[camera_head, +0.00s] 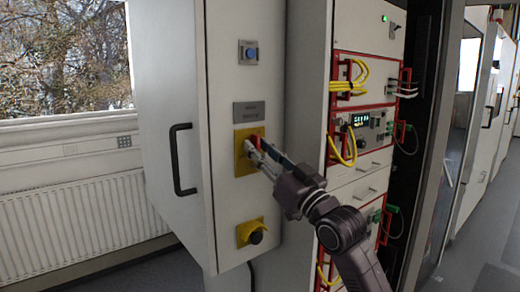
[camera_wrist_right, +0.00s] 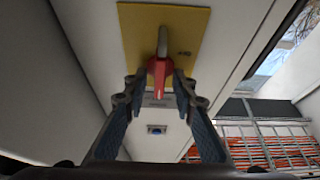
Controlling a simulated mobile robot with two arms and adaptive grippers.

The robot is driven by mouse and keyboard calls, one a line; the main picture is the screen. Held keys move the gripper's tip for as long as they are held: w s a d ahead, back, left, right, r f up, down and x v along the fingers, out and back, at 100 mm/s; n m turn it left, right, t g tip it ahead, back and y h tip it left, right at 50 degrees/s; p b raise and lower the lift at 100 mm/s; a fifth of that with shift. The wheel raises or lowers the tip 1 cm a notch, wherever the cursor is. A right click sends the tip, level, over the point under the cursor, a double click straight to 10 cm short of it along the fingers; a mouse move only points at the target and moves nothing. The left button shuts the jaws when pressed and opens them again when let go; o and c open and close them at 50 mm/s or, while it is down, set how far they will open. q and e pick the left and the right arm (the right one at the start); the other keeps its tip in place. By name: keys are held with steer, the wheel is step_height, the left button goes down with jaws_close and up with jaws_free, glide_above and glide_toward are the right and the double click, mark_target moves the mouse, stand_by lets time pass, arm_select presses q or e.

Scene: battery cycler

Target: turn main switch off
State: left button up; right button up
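The main switch has a red handle (camera_wrist_right: 160,80) on a yellow plate (camera_wrist_right: 187,22) in the right wrist view. The yellow plate (camera_head: 243,165) is on the front of a light grey cabinet in the head view. My right gripper (camera_head: 257,148) reaches it from the lower right and hides part of the switch. In the wrist view my right gripper's fingertips (camera_wrist_right: 160,90) lie on both sides of the red handle and appear to touch it. The handle stands lengthwise up and down in that view. My left gripper is not in view.
A blue button (camera_head: 250,53) and a grey label plate (camera_head: 249,111) are above the switch. A yellow box with a black knob (camera_head: 256,237) is below it. The cabinet has a black handle (camera_head: 180,160). A rack with yellow cables (camera_head: 347,86) stands to the right.

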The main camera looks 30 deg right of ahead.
jaws_close()
